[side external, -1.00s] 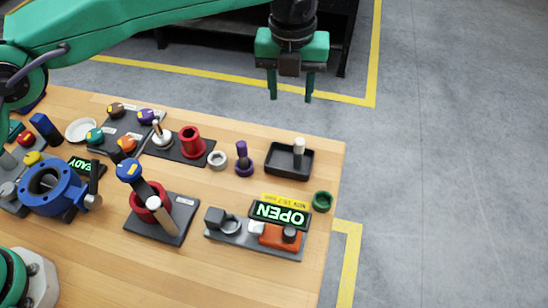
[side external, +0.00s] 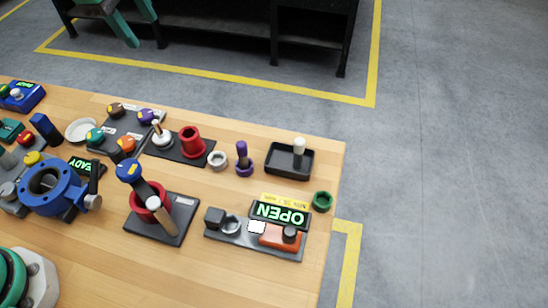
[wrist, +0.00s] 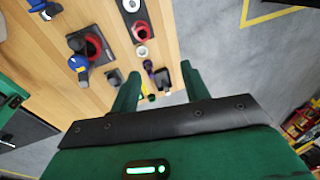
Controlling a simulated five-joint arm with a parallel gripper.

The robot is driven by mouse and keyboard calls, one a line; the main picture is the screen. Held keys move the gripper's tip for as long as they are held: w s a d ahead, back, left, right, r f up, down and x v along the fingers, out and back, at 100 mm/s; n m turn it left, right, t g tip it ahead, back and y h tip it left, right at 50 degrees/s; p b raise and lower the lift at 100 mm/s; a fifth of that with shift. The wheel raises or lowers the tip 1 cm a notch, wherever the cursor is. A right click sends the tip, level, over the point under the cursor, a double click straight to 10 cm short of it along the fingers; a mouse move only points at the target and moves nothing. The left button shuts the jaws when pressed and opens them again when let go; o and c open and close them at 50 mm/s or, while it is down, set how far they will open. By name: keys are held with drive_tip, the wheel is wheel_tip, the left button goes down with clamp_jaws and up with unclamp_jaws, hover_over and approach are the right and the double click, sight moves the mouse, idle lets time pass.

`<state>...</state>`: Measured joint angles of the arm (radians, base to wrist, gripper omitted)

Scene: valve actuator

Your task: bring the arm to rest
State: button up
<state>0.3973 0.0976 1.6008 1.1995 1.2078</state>
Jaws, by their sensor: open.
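My gripper (side external: 133,28) is at the top left of the side external view, with its two green fingers hanging beyond the table's far edge. Most of the arm is out of that view. In the wrist view the gripper (wrist: 157,92) shows two green fingers spread apart with nothing held between them. The wooden table (side external: 120,245) with its fixtures lies well away from the fingers. The sign on the front right plate reads OPEN (side external: 280,214).
A blue valve body (side external: 55,187), a red collar with a wooden-handled tool (side external: 160,203), a black tray (side external: 275,165) holding a pale peg and a green ring (side external: 322,201) stand on the table. A dark bench (side external: 225,35) stands behind. Grey floor (side external: 450,170) at right is clear.

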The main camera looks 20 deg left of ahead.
drive_tip(key=s+a+f+n+t, duration=0.1)
drive_tip(key=s+a+f+n, duration=0.2)
drive_tip(key=s+a+n, duration=0.5)
drive_tip(key=s+a+f+n+t+y, duration=0.1)
drive_tip(key=s+a+f+n+t, duration=0.1)
drive_tip(key=s+a+n, duration=0.7)
drive_tip(key=shift+s+a+f+n, duration=0.25)
drive_tip(key=shift+s+f+n, duration=0.55)
drive_tip(key=shift+s, duration=0.3)
